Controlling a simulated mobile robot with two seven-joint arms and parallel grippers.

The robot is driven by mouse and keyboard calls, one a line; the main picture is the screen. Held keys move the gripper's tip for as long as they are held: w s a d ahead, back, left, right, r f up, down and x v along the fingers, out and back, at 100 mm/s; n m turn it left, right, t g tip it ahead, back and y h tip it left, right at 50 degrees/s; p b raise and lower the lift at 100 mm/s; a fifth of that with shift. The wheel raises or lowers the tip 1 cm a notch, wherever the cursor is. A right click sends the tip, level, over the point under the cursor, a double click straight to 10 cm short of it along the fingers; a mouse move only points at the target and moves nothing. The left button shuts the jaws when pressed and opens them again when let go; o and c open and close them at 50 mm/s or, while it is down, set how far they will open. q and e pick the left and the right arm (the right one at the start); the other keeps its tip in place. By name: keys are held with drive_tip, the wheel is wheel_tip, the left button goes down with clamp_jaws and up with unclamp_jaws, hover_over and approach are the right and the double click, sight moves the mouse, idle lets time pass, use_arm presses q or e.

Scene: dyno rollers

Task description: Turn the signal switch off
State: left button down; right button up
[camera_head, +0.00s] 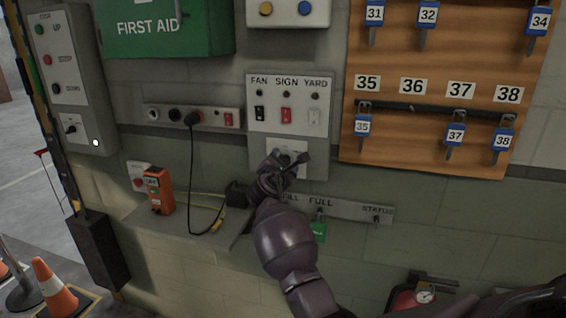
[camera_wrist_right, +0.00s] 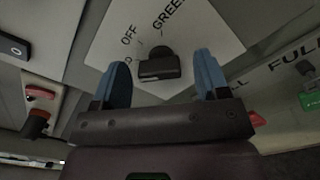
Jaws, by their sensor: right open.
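The signal switch is a dark rotary knob (camera_wrist_right: 158,67) on a white plate with OFF and GREEN printed above it and a partly hidden label at its left. I cannot tell which label it points at. In the head view the white plate (camera_head: 287,145) is mostly covered by my right gripper (camera_head: 286,163). In the right wrist view the two blue fingers of my right gripper (camera_wrist_right: 162,72) are open, one on each side of the knob. Whether they touch it is unclear. My left gripper is not in view.
Above is a panel (camera_head: 289,92) with FAN, SIGN and YARD switches. A socket strip (camera_head: 160,114) with a plugged black cable and an orange device (camera_head: 159,190) are at left. A key board (camera_head: 420,105) hangs at right. A labelled rail (camera_head: 345,208) with a green tag runs below.

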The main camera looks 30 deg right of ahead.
drive_tip(key=shift+c, duration=0.5)
drive_tip(key=c, duration=0.8)
use_arm(q)
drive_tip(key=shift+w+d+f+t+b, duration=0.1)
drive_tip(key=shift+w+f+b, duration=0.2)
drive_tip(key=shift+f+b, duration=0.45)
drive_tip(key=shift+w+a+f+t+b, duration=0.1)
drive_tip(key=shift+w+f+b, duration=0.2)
drive_tip(key=shift+b, duration=0.8)
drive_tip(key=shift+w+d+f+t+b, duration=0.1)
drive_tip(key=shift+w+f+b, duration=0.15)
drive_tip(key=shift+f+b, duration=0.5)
use_arm(e)
drive_tip(key=shift+d+m, duration=0.1)
drive_tip(key=shift+m, duration=4.7)
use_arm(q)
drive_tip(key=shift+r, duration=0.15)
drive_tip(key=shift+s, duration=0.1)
